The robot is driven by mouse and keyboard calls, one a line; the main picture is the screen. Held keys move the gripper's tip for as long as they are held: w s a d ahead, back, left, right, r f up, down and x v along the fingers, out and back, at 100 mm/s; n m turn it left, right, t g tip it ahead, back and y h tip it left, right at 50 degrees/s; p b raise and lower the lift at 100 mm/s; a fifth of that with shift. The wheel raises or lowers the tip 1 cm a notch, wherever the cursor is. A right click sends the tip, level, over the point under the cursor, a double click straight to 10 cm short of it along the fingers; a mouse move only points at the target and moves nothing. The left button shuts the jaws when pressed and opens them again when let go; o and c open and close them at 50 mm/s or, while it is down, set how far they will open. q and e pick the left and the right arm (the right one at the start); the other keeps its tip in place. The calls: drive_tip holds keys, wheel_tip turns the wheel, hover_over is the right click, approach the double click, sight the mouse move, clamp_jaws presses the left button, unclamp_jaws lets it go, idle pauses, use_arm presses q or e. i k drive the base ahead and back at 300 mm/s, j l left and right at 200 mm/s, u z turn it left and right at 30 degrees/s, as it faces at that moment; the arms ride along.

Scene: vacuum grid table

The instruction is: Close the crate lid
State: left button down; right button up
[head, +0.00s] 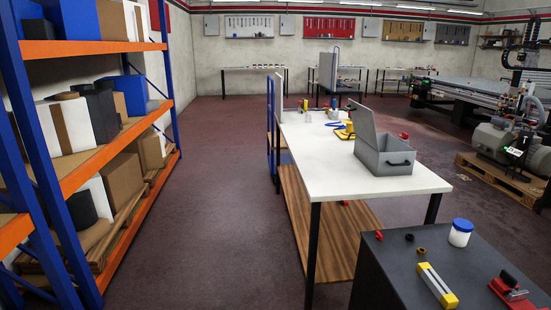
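A grey crate (388,160) stands on the near end of a long white table (330,178), close to its right edge. Its lid (362,126) is open and tilts up from the crate's left side. A black handle (399,164) is on the crate's front wall. Neither of my grippers is in the head view.
A dark cabinet (385,265) with a blue-capped jar (460,232) and small tools stands at the front right. Blue-and-orange shelving (140,55) with boxes lines the left. Open floor (220,210) lies between shelving and table. Yellow items (345,131) lie behind the crate.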

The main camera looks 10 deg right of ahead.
sight(363, 118)
drive_tip(key=i+j+z, duration=0.15)
drive_tip(key=i+z, duration=0.25)
drive_tip(key=i+j+z, duration=0.15)
drive_tip(key=z, duration=0.25)
drive_tip(key=i+j+z, duration=0.2)
drive_tip(key=j+z, duration=0.15)
drive_tip(key=i+j+z, duration=0.3)
drive_tip(key=i+j, duration=0.25)
drive_tip(key=i+j+z, duration=0.35)
drive_tip(key=i+j, duration=0.15)
drive_tip(key=j, duration=0.2)
